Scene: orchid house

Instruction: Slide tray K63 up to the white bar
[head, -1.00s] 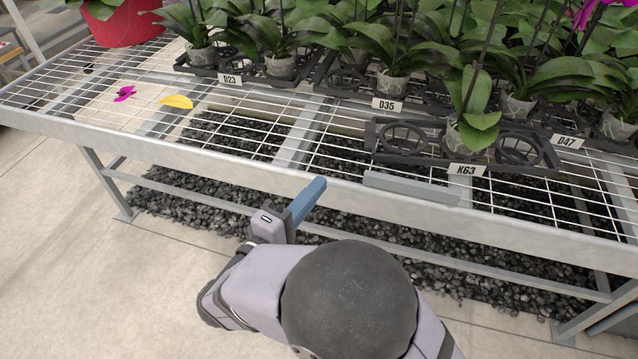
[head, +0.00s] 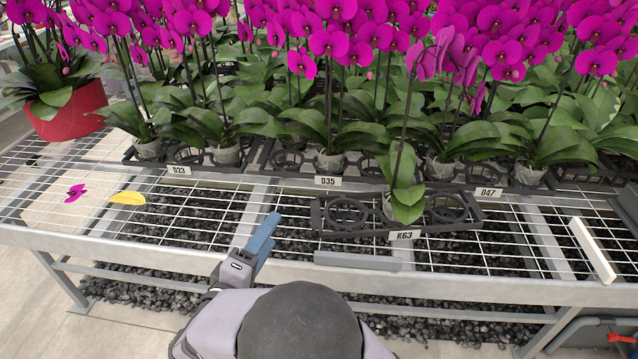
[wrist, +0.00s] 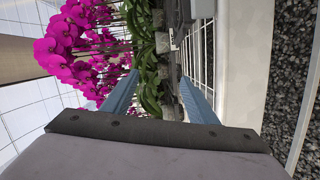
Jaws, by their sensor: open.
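Tray K63 (head: 325,217) is a black tray with ring-shaped sockets on the wire bench top, its white label at the front. One potted orchid (head: 407,205) stands in it; the other sockets that I see look empty. The white bar (head: 592,250) lies across the mesh at the right, with a clear gap between it and the tray. My gripper (head: 260,243), with blue fingers, is at the bench's front edge, left of and nearer than the tray, apart from it. In the wrist view my gripper (wrist: 158,96) is open with nothing held between the fingers.
A grey strip (head: 357,261) lies in front of tray K63. Trays D23, D35 and D47 (head: 488,192) with flowering orchids fill the back. A yellow leaf (head: 127,198), a magenta petal (head: 75,191) and a red pot (head: 70,112) are at left. Mesh right of K63 is bare.

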